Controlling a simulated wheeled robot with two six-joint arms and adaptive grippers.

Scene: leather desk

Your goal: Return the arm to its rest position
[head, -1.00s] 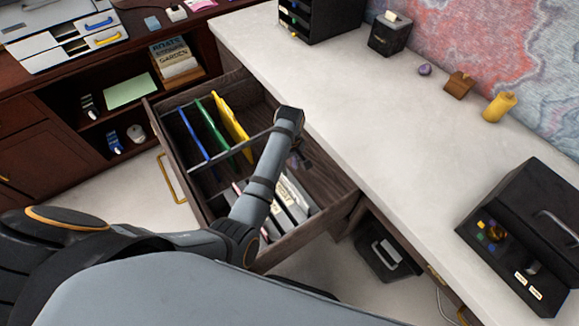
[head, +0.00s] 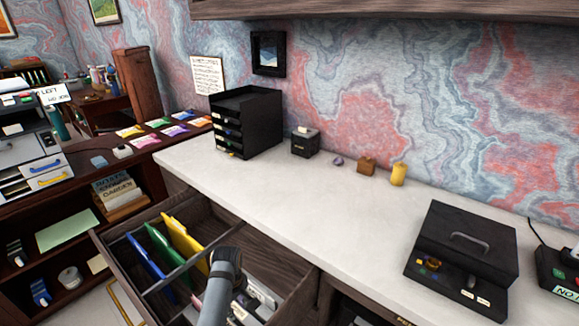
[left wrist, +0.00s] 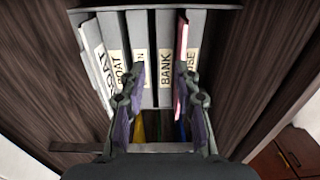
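My left arm comes in from the bottom of the head view, with its wrist (head: 226,268) over the open drawer (head: 262,243). Its fingers are hidden there. In the left wrist view my left gripper (left wrist: 159,88) has its two fingers spread apart, with nothing visibly held between them. Beyond the fingers stand grey binders, including one labelled BANK (left wrist: 165,40) and one labelled BOAT (left wrist: 115,40). I cannot tell how far the fingertips are from the binders. My right gripper is in neither view.
Blue, green and yellow folders (head: 186,243) hang in the drawer's far part. The pale desktop (head: 300,190) is mostly clear. A wooden shelf (head: 400,8) overhangs at the top.

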